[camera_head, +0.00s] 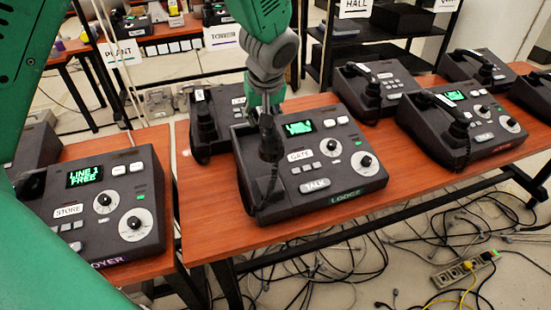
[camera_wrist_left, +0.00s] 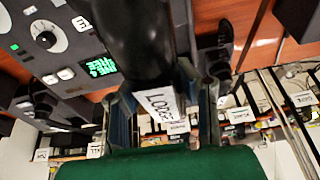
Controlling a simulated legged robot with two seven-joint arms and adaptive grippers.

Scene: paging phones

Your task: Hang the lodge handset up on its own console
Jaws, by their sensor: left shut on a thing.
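The lodge console (camera_head: 345,171) is a dark box with a green "LODGE" label on its front edge, a lit green screen, a "GATE" tag, knobs and a "TALK" key. My left gripper (camera_head: 265,105) comes down from above over its left side. It is shut on the black lodge handset (camera_head: 270,142), which stands steeply, nearly upright, at the console's left part. In the left wrist view the handset (camera_wrist_left: 135,35) is between the fingers, with a white "LODGE" label. The cradle is hidden, and I cannot tell whether the handset touches it. My right gripper is not in view.
The foyer console (camera_head: 150,190) stands on another table at left, across a narrow gap. A second console (camera_head: 203,125) with its handset sits close behind the lodge one. More consoles (camera_head: 465,125) stand to the right. Bare wood (camera_head: 215,215) shows at front left; cables cover the floor.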

